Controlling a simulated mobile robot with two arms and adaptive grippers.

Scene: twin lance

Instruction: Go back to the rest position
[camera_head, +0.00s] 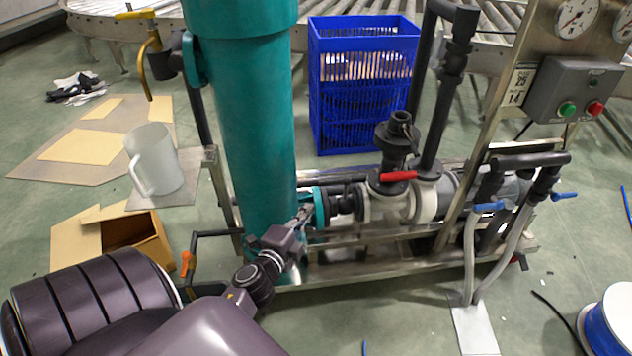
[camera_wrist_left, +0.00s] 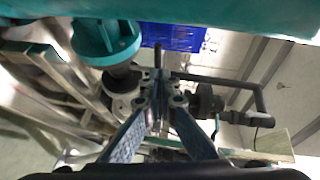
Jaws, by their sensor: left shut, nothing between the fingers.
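My left gripper (camera_head: 304,213) reaches in from the lower left in the head view. Its fingers are near the base of the teal column (camera_head: 245,120), just left of the teal flange (camera_head: 320,207) on the pump line. In the left wrist view the gripper (camera_wrist_left: 158,85) shows from behind, its fingers together with nothing between them. The teal flange (camera_wrist_left: 105,42) is at upper left there, apart from the fingers. Whether the fingertips touch the column or pipe is unclear. My right gripper is in neither view.
A red-handled valve (camera_head: 398,176) and grey pipes stand right of the gripper on a metal frame. A white jug (camera_head: 153,160) stands on a small shelf at left. A blue crate (camera_head: 362,85), an open cardboard box (camera_head: 140,240) and a cable spool (camera_head: 610,320) are on the floor.

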